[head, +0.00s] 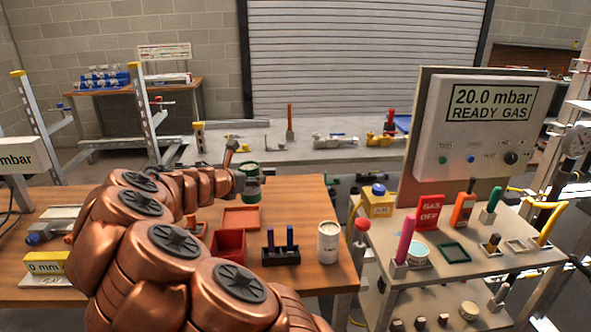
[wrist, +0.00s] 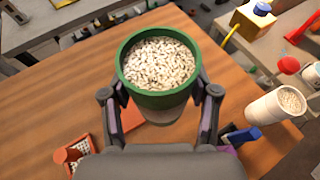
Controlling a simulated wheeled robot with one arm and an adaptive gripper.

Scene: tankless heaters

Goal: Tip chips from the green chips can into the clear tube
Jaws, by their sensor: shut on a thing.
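The green chips can (wrist: 131,83) fills the middle of the wrist view, its round mouth facing the camera and full of pale chips. My gripper (wrist: 160,106) is shut on it, one finger on each side. A pale grey part shows below its green rim; I cannot tell whether it belongs to the can. In the head view the green can (head: 249,190) looks upright at the end of my arm, above the far part of the wooden table. I cannot make out a clear tube for certain in either view.
A white canister (head: 328,243) stands at the table's right; it shows full of pale pieces in the wrist view (wrist: 268,109). A black rack (head: 281,257) with blue rods, a red bin (head: 229,246) and an orange tray (head: 241,217) stand nearby. A panel (head: 478,125) rises at right.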

